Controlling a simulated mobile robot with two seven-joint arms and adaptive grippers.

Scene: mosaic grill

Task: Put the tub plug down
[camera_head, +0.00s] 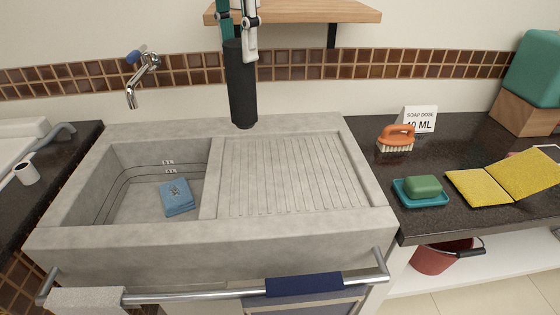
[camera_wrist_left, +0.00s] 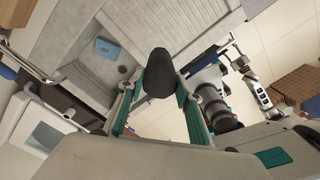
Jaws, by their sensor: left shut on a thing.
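The tub plug (camera_head: 241,85) is a tall black cylinder, upright near the back ledge of the stone sink (camera_head: 380,222). My left gripper (camera_head: 238,42) comes from above and is shut on its upper end. I cannot tell whether the plug's foot touches the ledge. In the left wrist view the plug (camera_wrist_left: 158,72) shows between the gripper's teal fingers (camera_wrist_left: 160,97). The sink basin (camera_wrist_left: 85,80) lies beyond it. Parts of my other arm (camera_wrist_left: 244,66) show at the right there, too small to tell whether its gripper is open.
The faucet (camera_head: 140,75) stands left of the plug, and a wooden shelf (camera_head: 320,11) hangs above. The ribbed drainboard (camera_head: 285,175) is bare. A brush (camera_head: 397,139), green soap (camera_head: 423,187) and yellow cloth (camera_head: 480,187) occupy the right counter.

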